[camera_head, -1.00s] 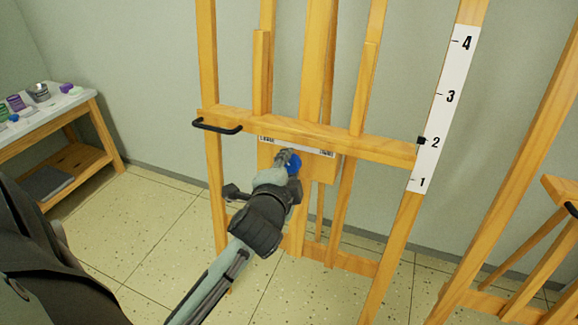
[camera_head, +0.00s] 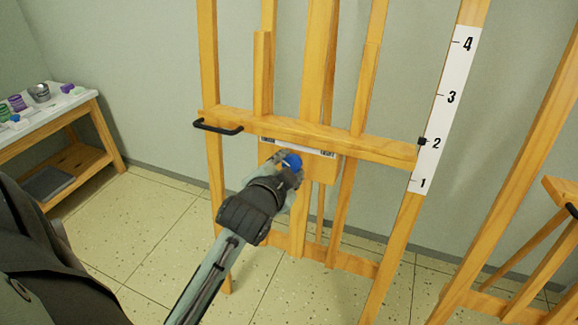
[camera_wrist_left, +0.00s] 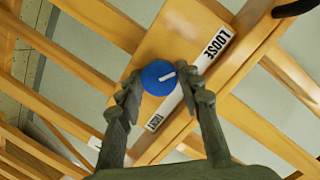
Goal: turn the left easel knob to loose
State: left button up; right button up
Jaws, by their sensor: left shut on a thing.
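The left easel's blue knob (camera_head: 292,161) sits on the wooden panel just below the crossbar. In the left wrist view the knob (camera_wrist_left: 158,77) is round with a white mark that slants up towards its right. My left gripper (camera_wrist_left: 160,85) is shut on the knob, with one finger on each side. In the head view my left gripper (camera_head: 285,168) covers part of the knob. A white label by the knob reads LOOSE (camera_wrist_left: 217,43) at one end and TIGHT (camera_wrist_left: 154,122) at the other. My right gripper is not in view.
The easel's wooden crossbar (camera_head: 370,146) carries a black handle (camera_head: 218,128) at its left. A scale strip (camera_head: 445,110) numbered 1 to 4 runs up the right post. Another easel (camera_head: 530,150) stands at the right. A table (camera_head: 70,112) with paint jars is at the left.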

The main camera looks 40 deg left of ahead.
pick_arm(q)
jog(key=o, duration=1.1)
jog(key=shift+o, duration=0.2)
